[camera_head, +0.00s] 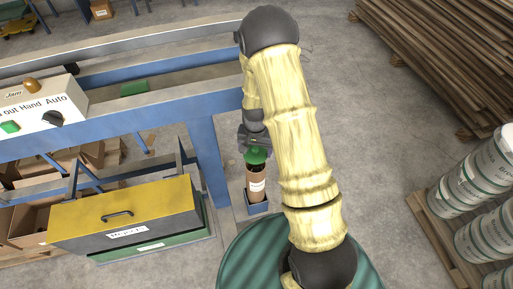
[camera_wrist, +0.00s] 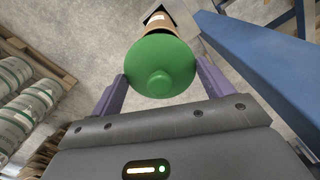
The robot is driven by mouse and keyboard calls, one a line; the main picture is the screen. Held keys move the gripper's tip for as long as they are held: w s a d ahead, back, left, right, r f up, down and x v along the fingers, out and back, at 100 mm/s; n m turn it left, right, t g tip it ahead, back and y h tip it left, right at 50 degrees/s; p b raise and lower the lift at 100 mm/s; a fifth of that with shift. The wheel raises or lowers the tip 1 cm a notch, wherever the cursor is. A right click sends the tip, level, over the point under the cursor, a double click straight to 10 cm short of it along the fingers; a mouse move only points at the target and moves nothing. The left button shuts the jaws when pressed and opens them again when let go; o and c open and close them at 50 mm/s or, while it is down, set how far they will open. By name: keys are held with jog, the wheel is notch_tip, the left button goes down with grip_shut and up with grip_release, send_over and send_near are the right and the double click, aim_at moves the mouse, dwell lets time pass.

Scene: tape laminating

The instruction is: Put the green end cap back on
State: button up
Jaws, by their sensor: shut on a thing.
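My gripper (camera_head: 256,142) is shut on the green end cap (camera_head: 257,156), just above the brown cardboard tube (camera_head: 257,186). In the wrist view the round green cap (camera_wrist: 160,67) with its centre knob lies between my two purple fingers. The tube (camera_wrist: 160,24) shows behind the cap in that view. The tube stands upright in a blue holder (camera_head: 257,207) and has a white label. A dark opening shows at the tube's top in the head view, below the cap. The cap seems slightly apart from the rim; the wrist view hides the join.
A blue machine frame (camera_head: 208,148) stands left of the tube. A yellow-lidded bin (camera_head: 125,212) lies further left, below a control box (camera_head: 40,108). White buckets (camera_head: 470,190) on a pallet and stacked boards (camera_head: 440,50) are at the right. Open floor lies between.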

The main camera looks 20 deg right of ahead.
aim_at(256, 154)
jog(key=shift+a+f+b, duration=0.1)
jog(key=shift+f+b, duration=0.2)
jog(key=shift+f, duration=0.3)
notch_tip(256, 154, down, 2)
jog(key=shift+b, duration=0.75)
jog(key=shift+w+f+b, duration=0.15)
jog(key=shift+f+b, duration=1)
jog(key=shift+f, duration=0.5)
jog(key=shift+r, duration=0.1)
jog(key=shift+d, duration=0.3)
jog(key=shift+s, duration=0.25)
